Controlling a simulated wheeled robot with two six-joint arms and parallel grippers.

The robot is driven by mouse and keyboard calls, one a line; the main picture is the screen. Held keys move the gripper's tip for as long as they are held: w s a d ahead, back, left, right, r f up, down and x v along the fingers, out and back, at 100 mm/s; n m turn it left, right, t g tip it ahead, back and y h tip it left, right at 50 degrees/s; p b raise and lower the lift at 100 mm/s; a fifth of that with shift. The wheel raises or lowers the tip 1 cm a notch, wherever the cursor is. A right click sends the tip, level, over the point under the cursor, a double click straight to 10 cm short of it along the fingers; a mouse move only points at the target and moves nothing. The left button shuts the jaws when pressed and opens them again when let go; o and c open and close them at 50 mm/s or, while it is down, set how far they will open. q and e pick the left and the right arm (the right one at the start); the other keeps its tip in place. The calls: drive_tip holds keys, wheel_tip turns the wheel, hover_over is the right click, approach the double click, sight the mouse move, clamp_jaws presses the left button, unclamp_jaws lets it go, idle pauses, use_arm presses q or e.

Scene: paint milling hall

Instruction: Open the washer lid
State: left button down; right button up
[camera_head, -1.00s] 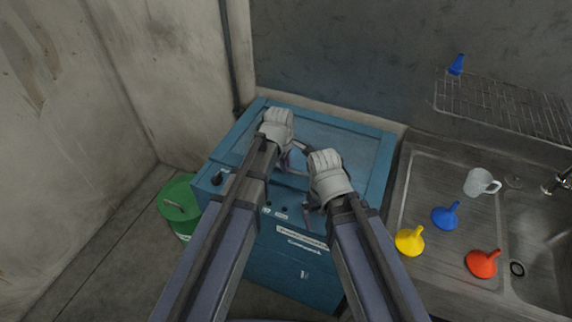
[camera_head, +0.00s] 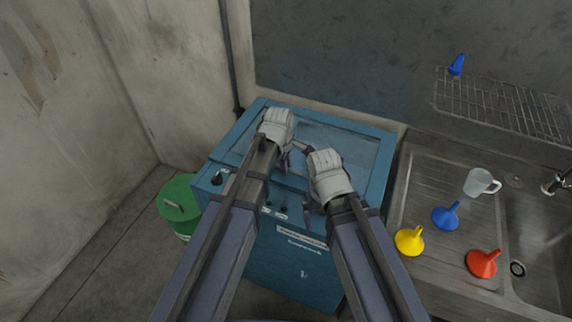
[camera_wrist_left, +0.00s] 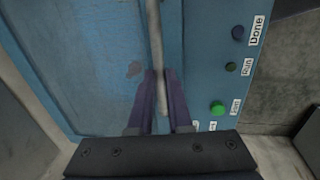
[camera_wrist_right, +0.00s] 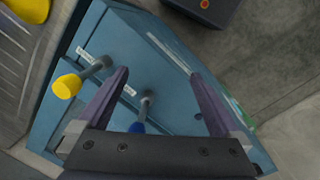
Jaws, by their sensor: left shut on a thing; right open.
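The washer is a blue cabinet (camera_head: 285,268) in the middle of the head view, with its flat lid (camera_head: 350,150) on top, lying closed. In the left wrist view a grey bar handle (camera_wrist_left: 155,30) runs along the lid (camera_wrist_left: 90,60). My left gripper (camera_wrist_left: 160,75) is shut on this handle; it also shows at the lid's front in the head view (camera_head: 284,162). My right gripper (camera_wrist_right: 165,85) is open and empty over the washer's front edge. Between and beside its fingers are a yellow-tipped lever (camera_wrist_right: 68,86) and a blue-tipped lever (camera_wrist_right: 146,105).
Green (camera_wrist_left: 217,107) and dark buttons sit on the washer's panel. A green bin (camera_head: 180,205) stands left of the washer. To the right is a metal sink counter (camera_head: 420,190) with yellow (camera_head: 409,241), blue (camera_head: 446,215) and red (camera_head: 483,263) funnels and a jug (camera_head: 480,183). A wall stands close behind.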

use_arm(q)
drive_tip(key=w+d+r+p, duration=0.1)
drive_tip(key=w+r+p, duration=0.2)
drive_tip(key=r+p, duration=0.3)
drive_tip(key=w+d+r+g+p, duration=0.1)
drive_tip(key=w+r+p, duration=0.3)
drive_tip(key=r+p, duration=0.3)
drive_tip(key=w+d+r+g+p, duration=0.1)
drive_tip(key=w+r+p, duration=0.2)
drive_tip(key=r+p, duration=0.4)
drive_tip(key=shift+w+d+r+y, duration=0.2)
drive_tip(key=shift+w+d+y, duration=0.1)
drive_tip(key=shift+w+y, duration=0.1)
use_arm(e)
wheel_tip(320, 180, up, 20)
drive_tip(key=shift+s+r, duration=0.25)
drive_tip(key=shift+s, duration=0.1)
drive_tip(key=shift+a, duration=0.1)
use_arm(q)
drive_tip(key=c, duration=1.3)
unclamp_jaws()
drive_tip(key=o, duration=0.4)
drive_tip(key=shift+w+d+f+g, duration=0.1)
drive_tip(key=shift+w+f+g, duration=0.15)
drive_tip(key=shift+w+g, duration=0.1)
drive_tip(key=shift+o, duration=0.3)
drive_tip(key=shift+s+r, duration=0.1)
drive_tip(key=shift+s, duration=0.1)
use_arm(e)
drive_tip(key=shift+w, duration=0.3)
